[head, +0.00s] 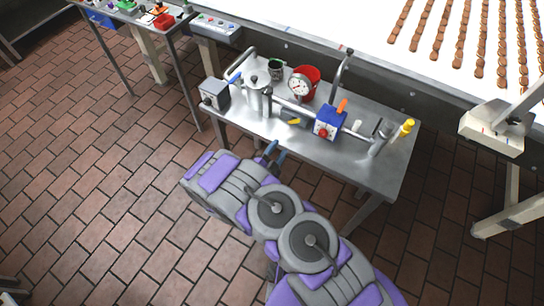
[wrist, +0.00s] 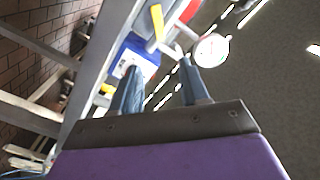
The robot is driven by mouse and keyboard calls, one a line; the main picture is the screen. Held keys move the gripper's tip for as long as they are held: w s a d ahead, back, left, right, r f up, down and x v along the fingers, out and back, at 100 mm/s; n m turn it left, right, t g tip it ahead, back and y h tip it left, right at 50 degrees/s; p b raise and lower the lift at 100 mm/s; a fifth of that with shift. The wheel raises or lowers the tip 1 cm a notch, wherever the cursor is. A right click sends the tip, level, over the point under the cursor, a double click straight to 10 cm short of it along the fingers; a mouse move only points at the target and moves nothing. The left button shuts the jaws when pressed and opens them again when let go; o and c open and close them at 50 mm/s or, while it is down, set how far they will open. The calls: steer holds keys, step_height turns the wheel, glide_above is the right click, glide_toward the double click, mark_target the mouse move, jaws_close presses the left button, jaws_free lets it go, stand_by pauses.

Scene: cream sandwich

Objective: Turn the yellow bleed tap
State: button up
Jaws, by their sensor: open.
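A small yellow lever (head: 294,122) shows low on the pipe assembly, left of the blue box (head: 327,122) with its orange lever (head: 342,105) and red knob. A second yellow part (head: 404,128) stands at the right end of the pipe; I cannot tell for certain which is the bleed tap. My gripper (head: 276,151) is at the table's front edge, apart from both, its two blue fingers open and empty. In the wrist view the fingers (wrist: 160,75) point toward the blue box (wrist: 132,58), with yellow parts nearby.
A conveyor with rows of biscuits (head: 460,45) runs behind. Open tiled floor lies to the left.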

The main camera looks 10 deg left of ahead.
steer(key=shift+v, duration=1.85)
